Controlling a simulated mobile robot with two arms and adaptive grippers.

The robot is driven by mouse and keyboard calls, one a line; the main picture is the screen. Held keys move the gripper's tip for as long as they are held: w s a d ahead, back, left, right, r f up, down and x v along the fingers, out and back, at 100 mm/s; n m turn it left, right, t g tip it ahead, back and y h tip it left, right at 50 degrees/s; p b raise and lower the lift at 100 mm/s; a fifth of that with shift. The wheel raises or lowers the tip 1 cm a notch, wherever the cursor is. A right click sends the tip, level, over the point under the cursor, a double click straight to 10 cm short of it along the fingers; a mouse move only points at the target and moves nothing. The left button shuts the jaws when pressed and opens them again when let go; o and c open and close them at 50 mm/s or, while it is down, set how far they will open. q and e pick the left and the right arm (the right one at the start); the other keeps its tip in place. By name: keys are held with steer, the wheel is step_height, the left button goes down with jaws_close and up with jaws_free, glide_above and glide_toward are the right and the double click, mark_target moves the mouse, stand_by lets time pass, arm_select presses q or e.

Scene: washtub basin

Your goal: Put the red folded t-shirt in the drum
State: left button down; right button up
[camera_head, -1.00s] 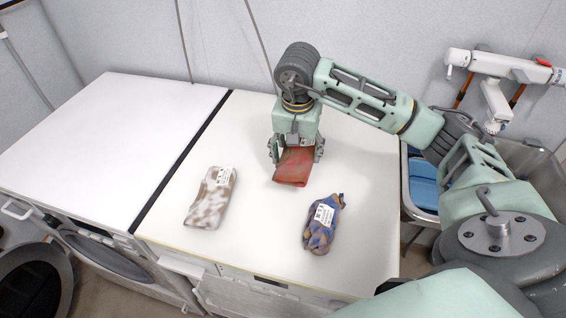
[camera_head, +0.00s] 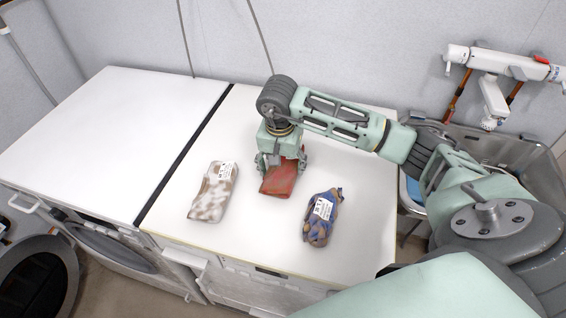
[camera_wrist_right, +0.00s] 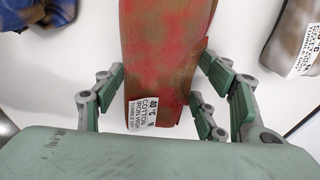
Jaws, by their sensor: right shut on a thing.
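The red folded t-shirt (camera_head: 279,180) is in my right gripper (camera_head: 281,162), above the white top of the right machine in the head view. In the right wrist view the t-shirt (camera_wrist_right: 165,50) sits between the green finger pads of my right gripper (camera_wrist_right: 165,100), with its white care label facing the camera. My right gripper is shut on it. Whether the t-shirt touches the top is hard to tell. The open round door (camera_head: 40,280) of the left machine shows at the lower left; the drum inside is mostly hidden. My left gripper is not in view.
A brown and white folded cloth (camera_head: 213,192) lies left of the t-shirt. A blue and brown folded cloth (camera_head: 323,218) lies to its right. A metal sink (camera_head: 500,150) with a tap (camera_head: 493,100) stands at the right. The left machine's white top (camera_head: 110,130) is clear.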

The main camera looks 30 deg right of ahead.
steer(key=o, duration=1.3)
steer(key=shift+c, duration=0.2)
steer(key=shift+r, duration=0.1)
